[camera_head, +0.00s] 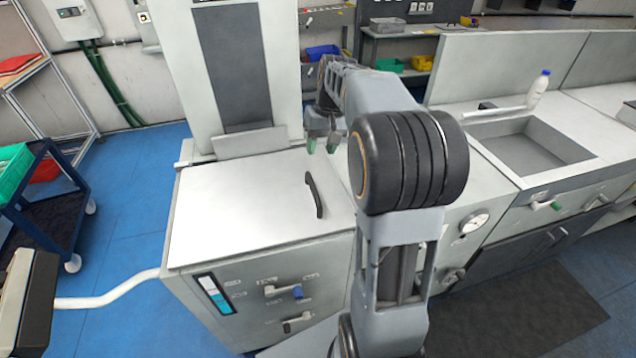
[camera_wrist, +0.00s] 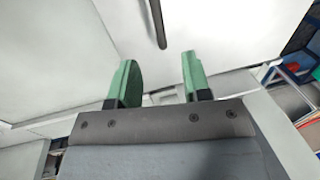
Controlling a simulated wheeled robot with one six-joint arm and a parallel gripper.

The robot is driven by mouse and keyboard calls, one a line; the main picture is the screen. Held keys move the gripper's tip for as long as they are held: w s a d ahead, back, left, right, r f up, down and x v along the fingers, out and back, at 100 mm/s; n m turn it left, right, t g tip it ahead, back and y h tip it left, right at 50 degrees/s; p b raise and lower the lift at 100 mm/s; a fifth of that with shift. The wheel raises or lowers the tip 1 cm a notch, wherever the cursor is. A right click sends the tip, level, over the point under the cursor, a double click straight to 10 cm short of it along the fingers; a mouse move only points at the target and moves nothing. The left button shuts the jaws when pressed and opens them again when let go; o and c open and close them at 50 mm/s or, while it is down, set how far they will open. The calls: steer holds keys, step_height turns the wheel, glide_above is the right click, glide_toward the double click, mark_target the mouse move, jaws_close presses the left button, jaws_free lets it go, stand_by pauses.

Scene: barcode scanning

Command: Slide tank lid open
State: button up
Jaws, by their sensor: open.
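The tank lid (camera_head: 245,205) is a flat white panel on top of the white tank cabinet, and it covers the top in the head view. A dark curved handle (camera_head: 314,195) stands near its right edge. My gripper (camera_head: 321,145) is above the back right of the lid, apart from the handle. In the wrist view my gripper (camera_wrist: 156,85) shows two green fingers spread apart with nothing between them. The handle (camera_wrist: 158,22) shows beyond the fingertips, and the white lid (camera_wrist: 120,25) lies around it.
A tall white column with a dark panel (camera_head: 240,70) rises behind the lid. To the right is a counter with a sink (camera_head: 530,145) and a white bottle with a blue cap (camera_head: 538,90). A blue cart (camera_head: 50,205) stands at the left, with blue floor between.

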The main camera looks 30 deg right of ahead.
mark_target(314, 186)
steer(key=f, duration=0.4)
steer(key=a+f, duration=0.1)
steer(key=f, duration=0.4)
steer(key=w+f, duration=0.1)
steer(key=f, duration=0.3)
steer(key=shift+a+f, duration=0.15)
steer(key=shift+a, duration=0.2)
jaws_close()
